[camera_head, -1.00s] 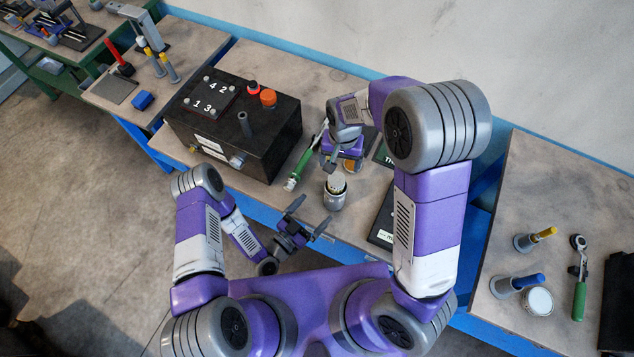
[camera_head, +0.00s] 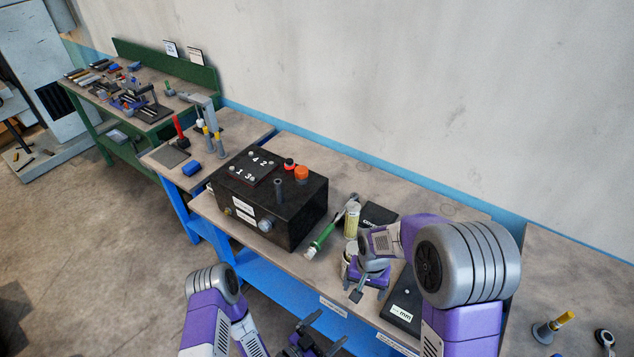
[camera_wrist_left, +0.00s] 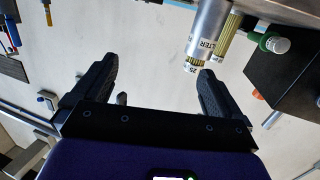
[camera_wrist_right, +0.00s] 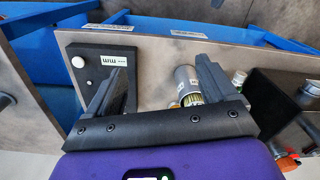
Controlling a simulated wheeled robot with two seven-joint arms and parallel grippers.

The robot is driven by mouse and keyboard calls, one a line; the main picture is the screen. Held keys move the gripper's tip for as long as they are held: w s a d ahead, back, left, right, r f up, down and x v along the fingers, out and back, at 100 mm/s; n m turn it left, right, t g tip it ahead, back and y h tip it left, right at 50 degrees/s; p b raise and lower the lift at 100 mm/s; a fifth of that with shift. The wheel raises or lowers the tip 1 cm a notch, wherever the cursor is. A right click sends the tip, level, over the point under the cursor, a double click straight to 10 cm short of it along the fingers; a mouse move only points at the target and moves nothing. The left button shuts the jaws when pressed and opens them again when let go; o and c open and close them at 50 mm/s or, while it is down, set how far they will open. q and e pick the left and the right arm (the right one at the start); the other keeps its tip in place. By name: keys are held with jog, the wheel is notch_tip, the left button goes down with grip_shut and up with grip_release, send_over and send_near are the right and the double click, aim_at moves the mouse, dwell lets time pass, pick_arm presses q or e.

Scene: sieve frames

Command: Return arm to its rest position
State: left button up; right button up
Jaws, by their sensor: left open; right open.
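My right gripper (camera_head: 368,284) is open and empty near the front of the main bench, just right of a metal can (camera_head: 347,265) that it partly hides. In the right wrist view, the can (camera_wrist_right: 186,78) lies beyond the open fingers (camera_wrist_right: 163,80), nearer the right one. My left gripper (camera_head: 312,335) is open at the bottom of the head view, in front of the bench edge and partly cut off. In the left wrist view its fingers (camera_wrist_left: 152,85) are empty, with the can (camera_wrist_left: 205,38) ahead, near the right finger.
A black box (camera_head: 290,212) with a numbered panel stands on the bench (camera_head: 400,190). A green-handled tool (camera_head: 322,238) and a yellowish cylinder (camera_head: 352,222) are right of it. A black case labelled mm (camera_head: 402,305) lies beside my right gripper. Another bench stands at right.

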pick_arm(q)
jog(key=w+a+f+n+g+y+b, duration=0.3)
jog(key=a+f+y+b, duration=0.1)
jog(key=f, duration=0.4)
jog(key=s+a+f+n+g+y+b, duration=0.4)
jog(key=s+a+f+n+g+b, duration=0.3)
jog(key=s+a+n+b, duration=0.1)
jog(key=shift+s+a+n+g+b, duration=0.15)
jog(key=shift+s+n+g+b, duration=0.4)
jog(key=shift+s, duration=0.55)
pick_arm(e)
jog(key=s+a+f+y, duration=0.1)
jog(key=s+f, duration=0.3)
jog(key=f, duration=0.6)
jog(key=s+f+y, duration=0.1)
jog(key=s+f, duration=0.3)
jog(key=f, duration=0.6)
jog(key=s+a+f+n+y, duration=0.1)
jog(key=s+f, duration=0.4)
jog(key=f, duration=0.5)
jog(key=shift+a+t+y, duration=0.3)
jog(key=shift+y, duration=0.2)
pick_arm(q)
jog(key=shift+t, duration=0.25)
pick_arm(e)
jog(key=shift+f, duration=0.1)
